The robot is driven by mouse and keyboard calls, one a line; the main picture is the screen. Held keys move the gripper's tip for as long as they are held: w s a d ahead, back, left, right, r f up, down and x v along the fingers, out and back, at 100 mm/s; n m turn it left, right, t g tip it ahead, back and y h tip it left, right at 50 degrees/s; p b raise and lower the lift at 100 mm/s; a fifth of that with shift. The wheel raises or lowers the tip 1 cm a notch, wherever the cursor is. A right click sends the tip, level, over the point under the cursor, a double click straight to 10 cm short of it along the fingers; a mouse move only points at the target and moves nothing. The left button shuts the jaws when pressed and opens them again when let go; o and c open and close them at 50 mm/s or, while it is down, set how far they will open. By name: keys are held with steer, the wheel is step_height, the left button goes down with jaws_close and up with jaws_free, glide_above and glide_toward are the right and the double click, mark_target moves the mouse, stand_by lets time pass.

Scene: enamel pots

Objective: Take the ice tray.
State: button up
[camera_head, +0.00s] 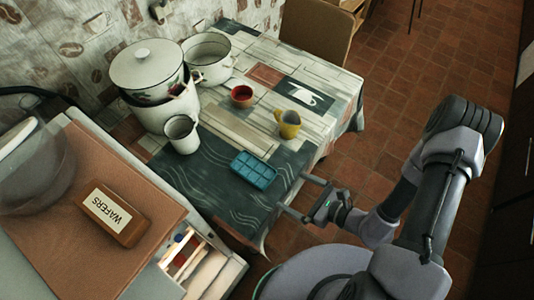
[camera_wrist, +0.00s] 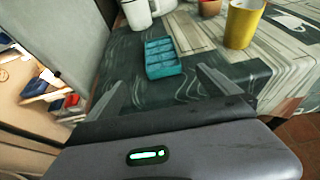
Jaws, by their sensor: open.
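The ice tray (camera_head: 253,170) is a small teal tray with several compartments. It lies flat on the patterned tablecloth near the table's front right part. In the wrist view the ice tray (camera_wrist: 163,57) is ahead of my gripper, a little left of the middle between the fingers. My gripper (camera_head: 293,195) is open and empty at the table's front right edge, apart from the tray. Its two fingers (camera_wrist: 160,88) point toward the table in the wrist view.
Enamel pots (camera_head: 163,90) stand at the back left. An open drawer (camera_head: 195,265) with utensils is at the front left. The cloth around the tray is clear.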

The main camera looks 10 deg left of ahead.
steer(key=b, duration=0.2)
glide_toward(249, 169)
steer(key=b+x, duration=0.2)
steer(key=x, duration=0.3)
steer(key=shift+w, duration=0.1)
steer(key=shift+d, duration=0.1)
steer(key=c, duration=1.6)
